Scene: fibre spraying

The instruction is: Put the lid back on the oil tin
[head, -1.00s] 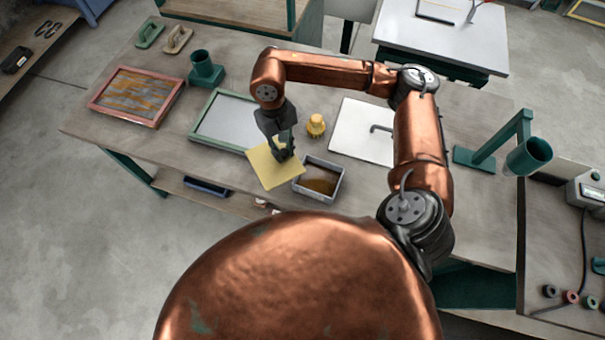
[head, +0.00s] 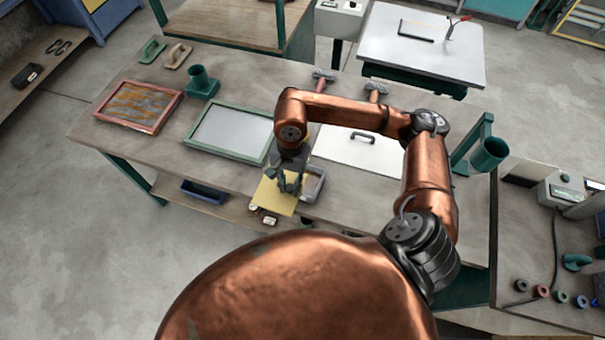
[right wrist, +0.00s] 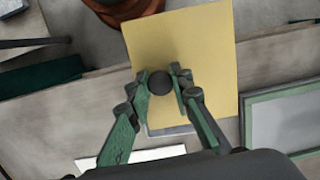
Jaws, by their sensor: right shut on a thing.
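The lid (head: 275,195) is a flat yellow square plate with a round black knob, which shows in the right wrist view (right wrist: 159,84). My right gripper (head: 288,186) is shut on this knob and holds the lid from above. The oil tin (head: 317,186) is a grey rectangular box at the front of the bench. The lid and gripper hide most of it, and its grey rim shows beyond the lid's edge in the right wrist view (right wrist: 174,130). The lid is offset to the left of the tin; I cannot tell whether they touch. My left gripper is not in view.
A green-framed screen (head: 228,132) lies left of the gripper, and a white board (head: 345,148) with a dark handle lies to the right. A red-framed screen (head: 138,106) and a green cup holder (head: 202,83) are farther left. A blue tray (head: 204,191) is on the lower shelf.

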